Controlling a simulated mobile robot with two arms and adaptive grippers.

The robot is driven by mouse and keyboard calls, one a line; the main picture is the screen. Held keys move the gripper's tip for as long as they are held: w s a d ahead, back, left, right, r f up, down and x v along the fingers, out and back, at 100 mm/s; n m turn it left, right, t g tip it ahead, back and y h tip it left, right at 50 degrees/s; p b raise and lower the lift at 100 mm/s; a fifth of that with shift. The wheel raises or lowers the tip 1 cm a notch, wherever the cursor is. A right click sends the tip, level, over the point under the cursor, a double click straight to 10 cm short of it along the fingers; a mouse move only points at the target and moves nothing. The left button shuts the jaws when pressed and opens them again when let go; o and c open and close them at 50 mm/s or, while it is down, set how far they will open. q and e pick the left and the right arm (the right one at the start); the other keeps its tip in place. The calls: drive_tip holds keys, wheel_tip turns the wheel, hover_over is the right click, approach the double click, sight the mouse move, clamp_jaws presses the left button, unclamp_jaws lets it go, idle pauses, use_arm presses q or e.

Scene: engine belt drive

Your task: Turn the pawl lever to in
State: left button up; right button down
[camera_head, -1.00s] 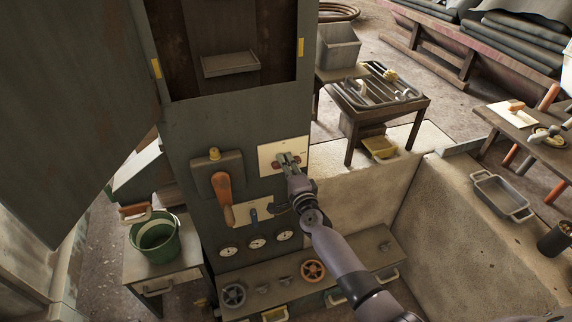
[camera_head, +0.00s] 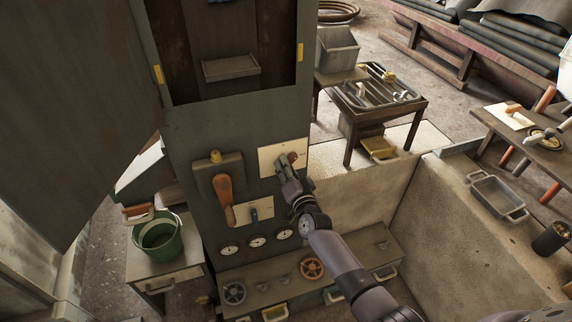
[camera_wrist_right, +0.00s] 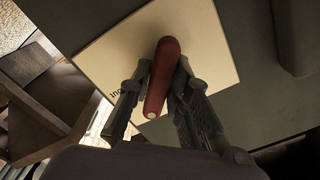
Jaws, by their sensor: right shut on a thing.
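The lever in my grip is a red rounded handle, seen in the right wrist view (camera_wrist_right: 164,72) and small in the head view (camera_head: 293,158). It stands in front of a cream plate (camera_head: 268,160) on the dark cabinet front. My right gripper (camera_head: 283,162) is shut on it, with one finger on each side of the handle in the right wrist view (camera_wrist_right: 160,88). The handle is tilted in that view, its near end low. Part of the plate's lettering shows beside a finger; the rest is hidden. My left gripper is not in view.
A large orange handle (camera_head: 224,190) and a small blue lever (camera_head: 254,214) are left of my right gripper. Several gauges and a bench with handwheels (camera_head: 312,268) lie below. A low wall (camera_head: 450,230) stands to the right.

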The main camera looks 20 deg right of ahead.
drive_tip(key=n+p, duration=0.1)
drive_tip(key=n, duration=0.3)
drive_tip(key=shift+f+n, duration=0.1)
drive_tip(key=shift+n, duration=0.2)
drive_tip(key=shift+d+n, duration=0.1)
drive_tip(key=shift+n, duration=1.9)
drive_tip(key=shift+f, duration=0.1)
drive_tip(key=c, duration=1.5)
unclamp_jaws()
drive_tip(key=s, duration=1.2)
drive_tip(key=shift+d, duration=0.25)
